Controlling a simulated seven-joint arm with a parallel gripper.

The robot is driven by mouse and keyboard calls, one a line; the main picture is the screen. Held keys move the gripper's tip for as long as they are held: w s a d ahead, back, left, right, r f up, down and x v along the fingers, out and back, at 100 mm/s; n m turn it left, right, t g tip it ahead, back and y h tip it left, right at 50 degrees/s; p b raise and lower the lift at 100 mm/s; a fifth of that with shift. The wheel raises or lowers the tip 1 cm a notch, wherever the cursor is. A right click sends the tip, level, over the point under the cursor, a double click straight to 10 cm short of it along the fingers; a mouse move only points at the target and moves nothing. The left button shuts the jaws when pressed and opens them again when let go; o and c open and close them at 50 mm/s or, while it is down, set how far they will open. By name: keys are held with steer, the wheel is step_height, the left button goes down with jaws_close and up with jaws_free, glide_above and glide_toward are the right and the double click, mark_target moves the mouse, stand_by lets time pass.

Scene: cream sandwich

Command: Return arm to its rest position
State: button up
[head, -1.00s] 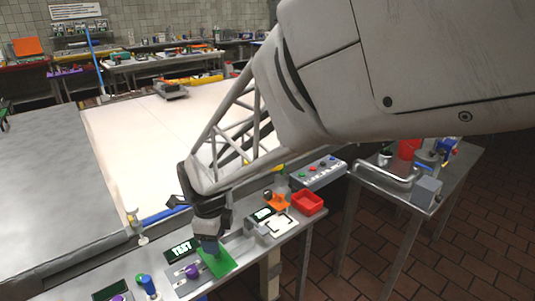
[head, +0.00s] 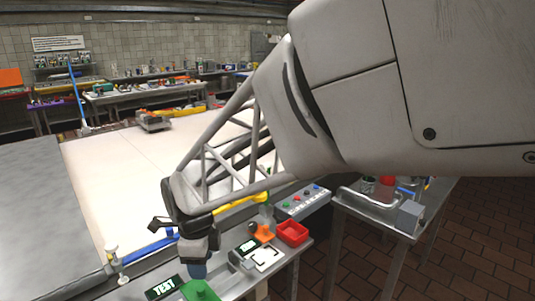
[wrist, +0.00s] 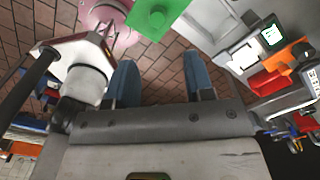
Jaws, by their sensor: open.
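My gripper (head: 196,271) hangs from the arm at the lower middle of the head view, just above a green plate (head: 203,292). In the wrist view its two blue fingers stand apart with nothing between them (wrist: 160,80). In the head view the plate is cut off by the bottom edge.
A black TEST display (head: 163,288) lies left of the green plate. A red tray (head: 292,233), an orange piece (head: 263,233) and a button panel (head: 303,202) stand to the right. A large pale surface (head: 130,170) lies behind the bench.

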steer(key=s+d+r+n+t, duration=0.15)
steer(key=d+n, duration=0.25)
steer(key=d, duration=0.5)
steer(key=s+d+r+n, duration=0.3)
steer(key=d+n, duration=0.1)
steer(key=d, duration=0.6)
steer(key=s+d+r+n+t, duration=0.1)
steer(key=s+d+r+n, duration=0.25)
steer(key=d, duration=0.55)
steer(key=s+d+f+n, duration=0.1)
steer(key=s+d+n, duration=0.5)
steer(key=d, duration=0.1)
steer(key=shift+d+f, duration=0.15)
